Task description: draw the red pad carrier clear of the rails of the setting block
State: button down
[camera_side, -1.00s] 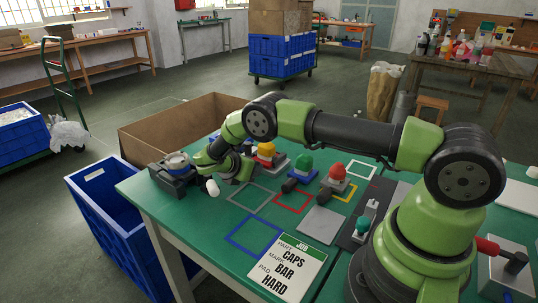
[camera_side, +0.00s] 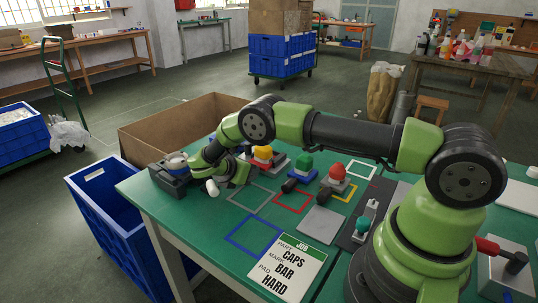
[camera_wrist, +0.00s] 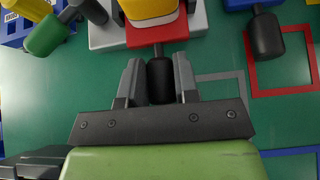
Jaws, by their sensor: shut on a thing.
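The red pad carrier (camera_wrist: 157,36) carries a yellow pad (camera_wrist: 150,8) and has a dark handle (camera_wrist: 160,82) pointing toward me. My gripper (camera_wrist: 158,90) is shut on this handle, one finger on each side. The carrier lies over the grey setting block (camera_wrist: 106,36), whose edges show on both sides of it in the wrist view. The rails are mostly hidden under the carrier. In the side view my gripper (camera_side: 240,172) is low over the table, left of the yellow pad (camera_side: 263,153) and the grey block (camera_side: 280,161), and hides much of the carrier.
A blue carrier with a green pad (camera_side: 305,160) and another with a red pad (camera_side: 338,172) stand to the right. A dark fixture (camera_side: 172,176) is at the left table edge. Coloured outlines and a job card (camera_side: 287,268) lie in front. A cardboard box (camera_side: 180,125) stands behind.

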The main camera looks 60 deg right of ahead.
aim_at(228, 197)
jog(key=shift+w+a, duration=0.1)
jog(key=shift+a, duration=4.05)
